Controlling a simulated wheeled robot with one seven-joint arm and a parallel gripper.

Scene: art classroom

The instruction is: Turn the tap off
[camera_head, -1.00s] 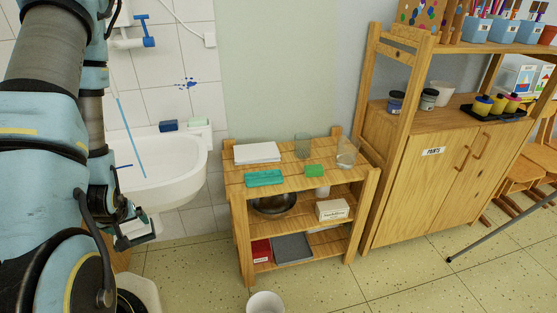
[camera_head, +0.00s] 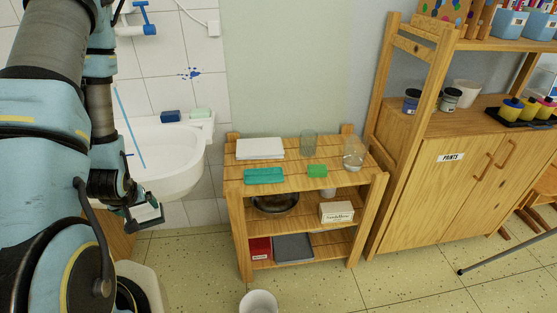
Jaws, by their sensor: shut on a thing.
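The tap (camera_head: 135,27) is white with a blue lever handle (camera_head: 141,11), on the tiled wall at the top left; my arm partly covers it. A thin light-blue streak (camera_head: 130,125), which looks like running water, slants down into the white basin (camera_head: 180,165). My gripper (camera_head: 150,217) is low in front of the basin, below and well apart from the tap. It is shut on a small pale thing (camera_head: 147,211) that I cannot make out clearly.
A wooden shelf unit (camera_head: 236,215) with paper, glasses and sponges stands right of the basin. A white bucket (camera_head: 258,303) is on the floor.

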